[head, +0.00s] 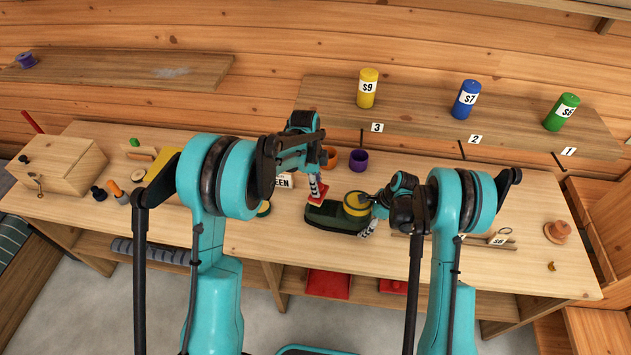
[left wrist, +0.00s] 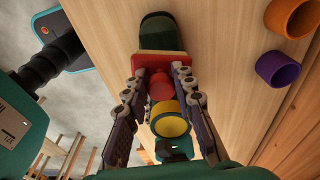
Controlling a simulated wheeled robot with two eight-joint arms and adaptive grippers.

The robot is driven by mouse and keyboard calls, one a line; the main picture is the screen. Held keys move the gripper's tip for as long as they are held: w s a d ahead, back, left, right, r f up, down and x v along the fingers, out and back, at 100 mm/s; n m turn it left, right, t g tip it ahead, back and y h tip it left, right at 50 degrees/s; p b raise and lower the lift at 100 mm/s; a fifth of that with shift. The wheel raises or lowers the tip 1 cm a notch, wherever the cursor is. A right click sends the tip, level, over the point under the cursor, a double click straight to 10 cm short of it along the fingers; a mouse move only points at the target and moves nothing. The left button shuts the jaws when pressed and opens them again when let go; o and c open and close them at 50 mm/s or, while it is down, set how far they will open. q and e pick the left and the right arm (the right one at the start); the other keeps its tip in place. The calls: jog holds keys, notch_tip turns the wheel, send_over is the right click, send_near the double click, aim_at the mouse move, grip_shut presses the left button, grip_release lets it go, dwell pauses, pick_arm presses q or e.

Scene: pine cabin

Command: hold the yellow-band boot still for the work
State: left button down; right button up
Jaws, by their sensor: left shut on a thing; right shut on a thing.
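The yellow-band boot (head: 335,219) lies on the bench, dark green with a yellow band (head: 357,205) round its top. In the left wrist view its dark toe (left wrist: 158,32) and yellow band (left wrist: 171,118) show. My right gripper (head: 371,214) is shut on the boot at the shaft end; its fingers partly hide the boot there. My left gripper (head: 317,191) is shut on the knob of a red block (head: 318,195). In the left wrist view the red block (left wrist: 160,64) is over the boot's foot; I cannot tell whether it touches.
An orange cup (head: 330,155) and a purple cup (head: 359,160) stand behind the boot. A wooden box (head: 62,163) is at the left. Yellow, blue and green cans stand on the shelf (head: 415,120). A spool (head: 557,232) is at the right. Bare bench lies in front.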

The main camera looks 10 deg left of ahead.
aim_at(323, 192)
pick_arm(q)
notch_tip(323, 192, down, 5)
jog(key=shift+f, duration=0.1)
jog(key=shift+d, duration=0.75)
jog(key=shift+s+d+f, duration=0.1)
jog(key=shift+d+f, duration=0.05)
jog(key=shift+d, duration=0.65)
jog(key=shift+a, duration=1.55)
jog(key=shift+r, duration=4.15)
jog(key=shift+f, duration=0.1)
